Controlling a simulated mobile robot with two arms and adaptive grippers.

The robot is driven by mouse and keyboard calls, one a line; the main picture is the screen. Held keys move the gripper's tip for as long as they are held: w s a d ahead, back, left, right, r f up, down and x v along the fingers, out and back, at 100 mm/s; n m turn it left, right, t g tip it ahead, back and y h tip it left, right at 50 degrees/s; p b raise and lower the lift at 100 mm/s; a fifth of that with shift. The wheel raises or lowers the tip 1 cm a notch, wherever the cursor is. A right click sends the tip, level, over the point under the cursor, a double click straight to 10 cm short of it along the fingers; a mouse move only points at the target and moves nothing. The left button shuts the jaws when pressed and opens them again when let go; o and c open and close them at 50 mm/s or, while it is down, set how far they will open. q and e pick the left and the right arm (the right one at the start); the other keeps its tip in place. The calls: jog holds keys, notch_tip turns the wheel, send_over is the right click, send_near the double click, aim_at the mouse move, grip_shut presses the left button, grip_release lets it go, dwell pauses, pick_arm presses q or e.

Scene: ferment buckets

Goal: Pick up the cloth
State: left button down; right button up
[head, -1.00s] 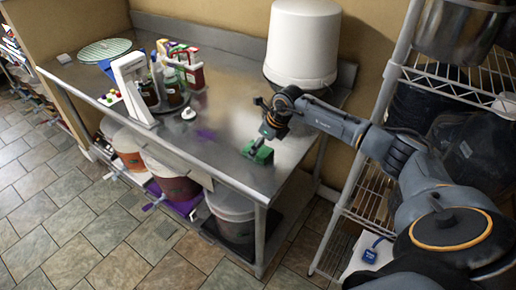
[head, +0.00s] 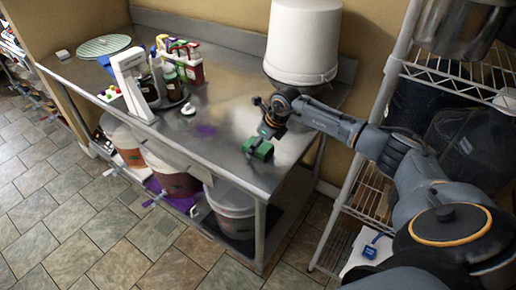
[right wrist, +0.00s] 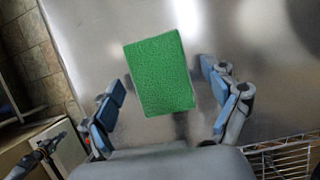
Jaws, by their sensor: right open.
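The green cloth (head: 258,149) is a small, thick, textured rectangle on the steel table, near its front right corner. In the right wrist view the cloth (right wrist: 161,74) lies slightly tilted between the two spread fingers, with a gap on each side. My right gripper (head: 264,129) is open and empty, just above and behind the cloth. In the right wrist view its fingers (right wrist: 164,86) stand left and right of the cloth. My left gripper is not in view.
A large white tub (head: 302,42) stands behind the gripper on the table (head: 225,95). Several bottles (head: 172,75) and a white stand (head: 131,85) are farther left. A wire shelf (head: 352,205) is on the right. Buckets (head: 232,207) stand under the table.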

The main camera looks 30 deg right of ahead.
jog(key=c, duration=1.1)
jog(key=shift+r, duration=0.1)
jog(key=shift+r+p, duration=0.15)
jog(key=shift+p, duration=0.15)
jog(key=shift+r+b, duration=0.25)
jog(key=shift+b, duration=0.05)
notch_tip(320, 180, up, 3)
jog(key=shift+f+b, duration=0.1)
jog(key=shift+b, duration=0.7)
jog(key=s+a+r+b, duration=0.4)
jog(key=s+a+r, duration=0.5)
jog(key=a, duration=0.1)
jog(key=shift+s+r, duration=0.3)
jog(key=shift+r, duration=0.1)
jog(key=shift+a, duration=0.1)
